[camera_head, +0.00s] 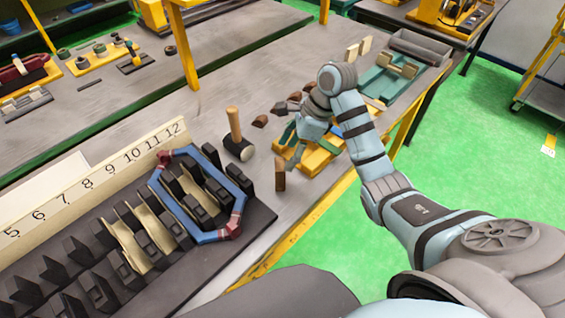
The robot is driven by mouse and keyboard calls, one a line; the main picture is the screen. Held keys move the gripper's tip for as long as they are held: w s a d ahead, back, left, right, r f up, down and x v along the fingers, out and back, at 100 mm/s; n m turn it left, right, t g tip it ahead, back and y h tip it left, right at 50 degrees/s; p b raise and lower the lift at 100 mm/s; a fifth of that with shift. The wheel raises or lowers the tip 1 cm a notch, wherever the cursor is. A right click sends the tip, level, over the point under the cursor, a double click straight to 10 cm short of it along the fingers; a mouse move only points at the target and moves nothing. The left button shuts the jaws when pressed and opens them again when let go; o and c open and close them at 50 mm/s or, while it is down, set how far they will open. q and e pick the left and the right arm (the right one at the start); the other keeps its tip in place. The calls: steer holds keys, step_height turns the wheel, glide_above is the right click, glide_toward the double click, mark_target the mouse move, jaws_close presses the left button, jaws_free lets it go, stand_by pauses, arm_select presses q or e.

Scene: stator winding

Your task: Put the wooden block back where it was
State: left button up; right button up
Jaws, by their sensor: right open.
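A small brown wooden block (280,174) stands upright on the grey bench, left of a yellow tray. My right gripper (290,150) is open, just above and to the right of this block, with its fingers pointing down. I see no grip on the block; whether a fingertip touches it I cannot tell. Several darker brown wooden blocks (260,121) lie behind the gripper, partly hidden by it. My left gripper is not in view.
A mallet (240,147) stands head down left of the block. The yellow tray (318,160) lies under my right gripper. The stator with a blue coil (205,238) and a numbered board (85,185) are at left. A green tray (385,82) is behind.

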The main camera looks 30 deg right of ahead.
steer(key=p+v, duration=0.4)
steer(key=v, duration=0.1)
steer(key=shift+s+d+r, duration=0.1)
steer(key=shift+s+r, duration=0.05)
steer(key=shift+r, duration=0.2)
steer(key=shift+f, duration=0.1)
